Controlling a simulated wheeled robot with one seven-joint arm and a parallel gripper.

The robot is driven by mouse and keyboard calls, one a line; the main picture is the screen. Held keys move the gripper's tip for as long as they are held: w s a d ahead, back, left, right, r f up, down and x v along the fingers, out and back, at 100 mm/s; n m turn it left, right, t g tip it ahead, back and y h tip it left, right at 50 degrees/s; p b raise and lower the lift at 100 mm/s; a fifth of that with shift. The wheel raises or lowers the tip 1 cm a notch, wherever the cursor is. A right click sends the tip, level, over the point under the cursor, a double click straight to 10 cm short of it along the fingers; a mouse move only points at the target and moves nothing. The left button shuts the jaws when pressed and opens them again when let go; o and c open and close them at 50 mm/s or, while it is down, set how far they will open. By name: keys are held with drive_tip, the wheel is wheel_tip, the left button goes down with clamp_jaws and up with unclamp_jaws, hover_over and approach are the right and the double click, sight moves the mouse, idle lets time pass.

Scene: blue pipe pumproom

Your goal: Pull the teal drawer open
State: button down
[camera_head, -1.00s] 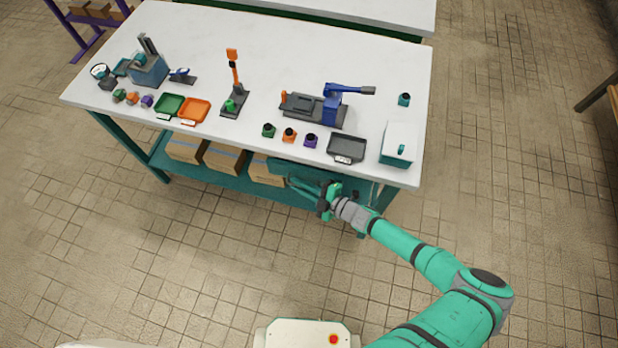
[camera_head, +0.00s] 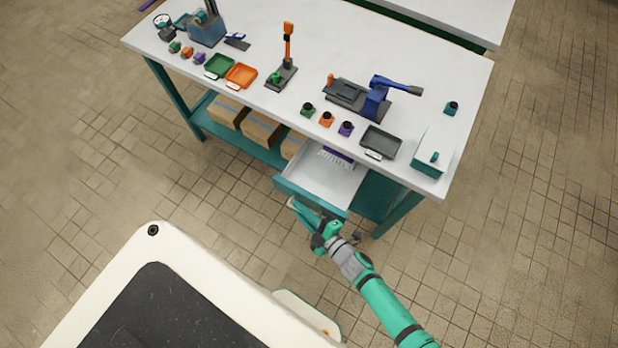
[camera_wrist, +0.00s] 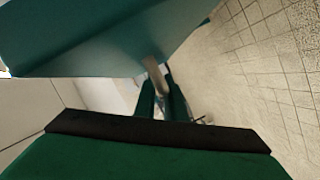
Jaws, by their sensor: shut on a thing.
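The teal drawer (camera_head: 308,196) under the right part of the workbench stands pulled out, with its white interior showing and a purple item (camera_head: 338,156) at its back. My gripper (camera_head: 312,215) is at the drawer's front, shut on its handle; the handle itself is mostly hidden by the fingers in the head view. In the wrist view the teal drawer front (camera_wrist: 110,45) fills the upper left. A pale bar, the drawer handle (camera_wrist: 156,75), runs down between my two dark green fingers (camera_wrist: 163,102).
The white workbench (camera_head: 300,50) carries trays, small coloured blocks, a blue clamp device (camera_head: 378,98) and a teal box (camera_head: 433,155). Cardboard boxes (camera_head: 262,128) sit on the shelf left of the drawer.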

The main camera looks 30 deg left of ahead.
drive_tip(key=shift+d+f, duration=0.1)
drive_tip(key=shift+f, duration=0.05)
drive_tip(key=c, duration=2.1)
unclamp_jaws()
drive_tip(key=v, duration=1)
drive_tip(key=shift+s+d, duration=0.1)
drive_tip(key=shift+d, duration=0.25)
drive_tip(key=shift+d+r, duration=0.1)
drive_tip(key=shift+r, duration=0.15)
